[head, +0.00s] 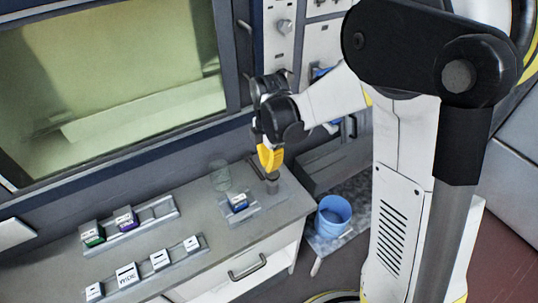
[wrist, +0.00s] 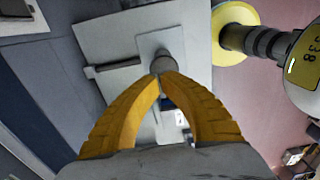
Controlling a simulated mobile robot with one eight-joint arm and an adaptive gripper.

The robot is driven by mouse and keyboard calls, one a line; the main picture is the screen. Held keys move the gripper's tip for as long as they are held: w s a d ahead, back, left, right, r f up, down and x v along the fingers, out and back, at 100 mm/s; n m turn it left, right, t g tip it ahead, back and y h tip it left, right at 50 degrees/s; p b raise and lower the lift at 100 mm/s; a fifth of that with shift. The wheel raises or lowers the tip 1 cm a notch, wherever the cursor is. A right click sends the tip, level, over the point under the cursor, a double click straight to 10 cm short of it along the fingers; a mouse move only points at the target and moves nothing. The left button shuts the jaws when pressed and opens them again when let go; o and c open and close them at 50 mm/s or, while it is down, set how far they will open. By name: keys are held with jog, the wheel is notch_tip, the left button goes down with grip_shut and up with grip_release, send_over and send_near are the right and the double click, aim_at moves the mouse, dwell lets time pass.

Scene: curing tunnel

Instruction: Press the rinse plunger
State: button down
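The rinse plunger appears to be the short grey cylinder (head: 272,184) on a small plate near the right end of the counter. It also shows in the wrist view as a round grey top (wrist: 164,61) just beyond my fingertips. My gripper (head: 270,165) points down above it with yellow fingers. In the wrist view my gripper (wrist: 160,76) has its two fingertips together, with nothing visible between them. The tips look close over the plunger; I cannot tell whether they touch it. The fingers hide part of the plate.
A clear glass (head: 220,175) stands left of the plunger. Racks with labelled blocks (head: 125,219) lie further left. A blue bucket (head: 333,215) stands beyond the counter's right edge. The windowed cabinet (head: 110,80) rises behind.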

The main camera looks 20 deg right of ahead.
jog(key=shift+f, duration=0.95)
